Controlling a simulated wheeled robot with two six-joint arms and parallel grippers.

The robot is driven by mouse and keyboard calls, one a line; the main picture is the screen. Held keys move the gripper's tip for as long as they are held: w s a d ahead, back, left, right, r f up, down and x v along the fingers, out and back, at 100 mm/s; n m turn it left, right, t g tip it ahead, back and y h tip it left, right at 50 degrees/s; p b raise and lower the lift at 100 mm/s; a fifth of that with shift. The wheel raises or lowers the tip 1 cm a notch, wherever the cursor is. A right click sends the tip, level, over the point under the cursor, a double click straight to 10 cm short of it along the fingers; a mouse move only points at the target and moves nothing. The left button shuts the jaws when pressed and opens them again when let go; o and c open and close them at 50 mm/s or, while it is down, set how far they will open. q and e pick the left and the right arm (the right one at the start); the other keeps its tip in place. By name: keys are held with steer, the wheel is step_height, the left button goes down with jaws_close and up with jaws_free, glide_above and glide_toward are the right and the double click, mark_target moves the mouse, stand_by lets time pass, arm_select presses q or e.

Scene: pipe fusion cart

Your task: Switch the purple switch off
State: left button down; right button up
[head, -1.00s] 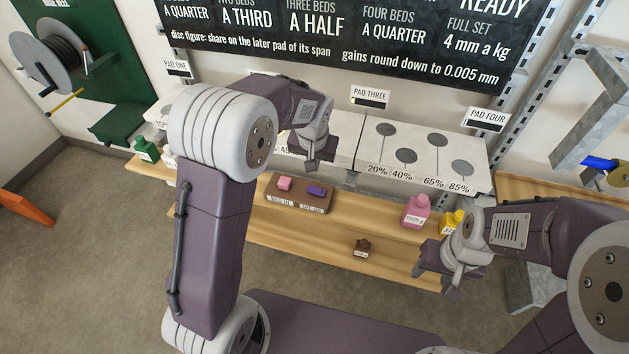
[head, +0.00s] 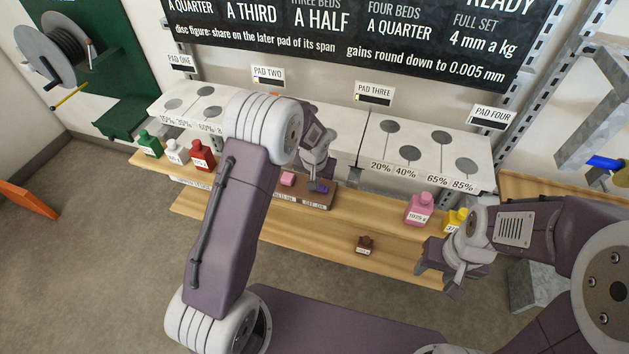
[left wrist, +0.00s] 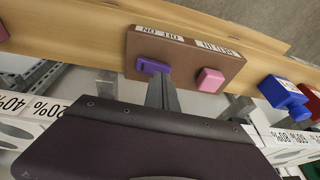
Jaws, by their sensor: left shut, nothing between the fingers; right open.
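The purple switch (head: 323,188) sits on the right part of a brown switch box (head: 290,198) on the wooden shelf, beside a pink switch (head: 287,179). In the left wrist view the purple switch (left wrist: 153,67) and the pink switch (left wrist: 210,80) show on the box's face, with labels along its edge. My left gripper (head: 313,187) is shut and empty. Its fingertips (left wrist: 160,80) are right at the purple switch; I cannot tell if they touch. The switch's tilt is unclear. My right gripper (head: 437,282) is open and empty, over the shelf's right front.
A pink bottle (head: 419,209) and a yellow bottle (head: 455,219) stand right of the box. A small brown block (head: 365,245) is on the lower shelf. Green (head: 150,144), white (head: 176,151) and red bottles (head: 202,155) stand left. White pads (head: 345,125) line the wall behind.

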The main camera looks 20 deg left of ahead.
arm_select(q)
steer(key=shift+a+f, duration=0.15)
steer(key=shift+f, duration=0.6)
steer(key=shift+a+f+b, duration=0.25)
steer(key=shift+f+b, duration=0.1)
steer(key=shift+b, duration=0.05)
steer(key=shift+s, duration=0.15)
